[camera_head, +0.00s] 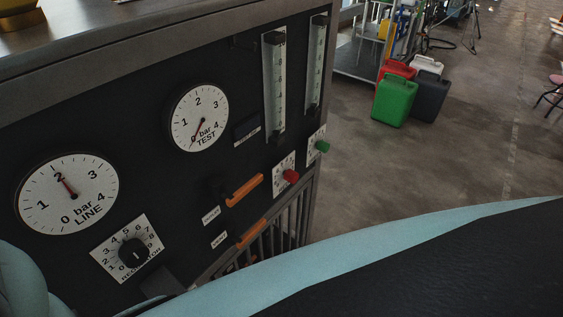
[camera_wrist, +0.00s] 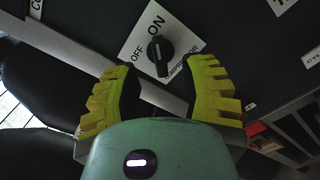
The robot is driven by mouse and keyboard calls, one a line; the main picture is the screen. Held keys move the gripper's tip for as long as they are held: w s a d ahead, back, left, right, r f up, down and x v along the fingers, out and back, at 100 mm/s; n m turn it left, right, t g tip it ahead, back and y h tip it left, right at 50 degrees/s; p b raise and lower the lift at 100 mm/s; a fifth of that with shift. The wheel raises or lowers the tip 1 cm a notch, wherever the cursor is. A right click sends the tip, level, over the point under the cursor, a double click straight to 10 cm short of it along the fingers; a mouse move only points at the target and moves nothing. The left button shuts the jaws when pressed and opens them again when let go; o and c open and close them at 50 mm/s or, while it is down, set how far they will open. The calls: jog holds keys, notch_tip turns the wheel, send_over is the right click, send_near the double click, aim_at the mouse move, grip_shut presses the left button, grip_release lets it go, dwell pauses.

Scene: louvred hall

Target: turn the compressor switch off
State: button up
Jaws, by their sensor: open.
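The compressor switch (camera_wrist: 159,50) is a black rotary knob on a white label plate (camera_wrist: 137,34) marked ON and OFF, in the wrist view. Its pale pointer line aims up toward the ON side of the plate. My gripper (camera_wrist: 163,68) has yellow ribbed fingers, open, one on each side of the knob in the picture. I cannot tell whether either finger touches it. In the head view the compressor switch and the gripper are not visible; my pale blue arm crosses the lower part of the picture.
The dark panel carries a LINE gauge (camera_head: 67,193), a TEST gauge (camera_head: 198,118), a regulator knob (camera_head: 133,253), two orange handles (camera_head: 243,188), a red knob (camera_head: 291,176) and a green knob (camera_head: 323,146). Jerrycans (camera_head: 395,99) stand on the floor beyond. Open floor lies right.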

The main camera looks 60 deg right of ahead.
jog(key=shift+w+d, duration=0.1)
jog(key=shift+w, duration=1.1)
jog(key=shift+w, duration=0.1)
jog(key=shift+w, duration=0.75)
grip_shut()
jog(key=shift+s+f, duration=0.1)
